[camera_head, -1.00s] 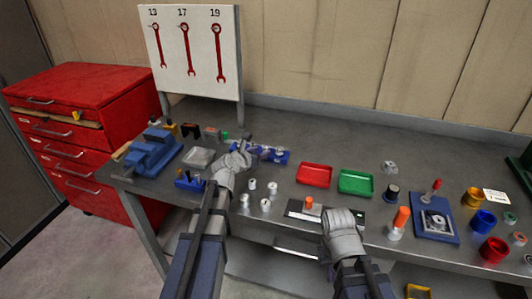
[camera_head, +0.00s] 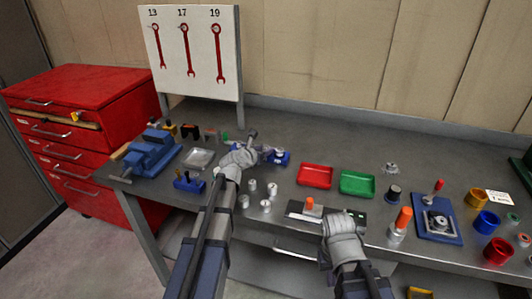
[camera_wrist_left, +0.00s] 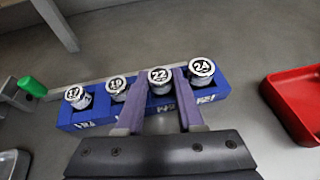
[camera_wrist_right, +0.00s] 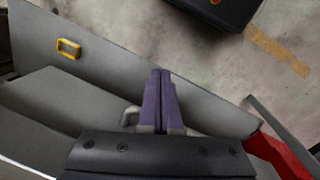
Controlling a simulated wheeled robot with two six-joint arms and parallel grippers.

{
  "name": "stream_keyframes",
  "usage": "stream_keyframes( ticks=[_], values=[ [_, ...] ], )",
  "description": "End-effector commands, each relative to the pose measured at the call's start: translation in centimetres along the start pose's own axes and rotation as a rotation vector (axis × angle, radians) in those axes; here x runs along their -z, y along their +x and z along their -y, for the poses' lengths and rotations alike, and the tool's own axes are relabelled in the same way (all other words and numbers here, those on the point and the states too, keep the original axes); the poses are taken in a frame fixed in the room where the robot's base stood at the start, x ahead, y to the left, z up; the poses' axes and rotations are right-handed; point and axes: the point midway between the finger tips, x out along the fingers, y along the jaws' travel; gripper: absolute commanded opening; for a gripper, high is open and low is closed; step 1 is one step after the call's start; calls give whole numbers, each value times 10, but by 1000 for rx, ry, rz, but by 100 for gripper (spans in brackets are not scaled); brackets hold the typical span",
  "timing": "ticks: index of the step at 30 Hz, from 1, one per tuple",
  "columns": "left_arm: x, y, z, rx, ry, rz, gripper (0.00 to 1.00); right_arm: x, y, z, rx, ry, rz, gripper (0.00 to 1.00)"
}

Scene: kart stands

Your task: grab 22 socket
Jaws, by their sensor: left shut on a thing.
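The 22 socket (camera_wrist_left: 160,77) is a short chrome cylinder marked 22 on top, standing in the blue socket rack (camera_wrist_left: 101,117). The rack also holds sockets marked 17 (camera_wrist_left: 77,97), 19 (camera_wrist_left: 117,86) and 24 (camera_wrist_left: 201,70). My left gripper (camera_wrist_left: 163,80) has one finger on each side of the 22 socket and is shut on it. In the head view my left gripper (camera_head: 251,140) covers much of the rack (camera_head: 280,158). My right gripper (camera_wrist_right: 159,80) is shut and empty near the bench's front edge.
A red tray (camera_head: 315,176) and a green tray (camera_head: 357,183) lie right of the rack. Several metal cylinders (camera_head: 271,189) stand in front of it. A blue vise (camera_head: 152,152) is at the left. The bench behind the trays is clear.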

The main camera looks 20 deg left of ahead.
Motion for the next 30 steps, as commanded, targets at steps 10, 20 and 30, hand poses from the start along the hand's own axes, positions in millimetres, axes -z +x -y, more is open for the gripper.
stream_keyframes(
  ticks=[10,20,30],
  values=[
    [0,0,0,0,0,0,0,0,0,0,0,0,0,0],
    [-11,-5,0,0,0,0,0,-1,-12,-1,0,0,0,0],
    [-53,-22,0,0,0,0,0,-3,-57,-6,0,1,0,0]
  ],
)
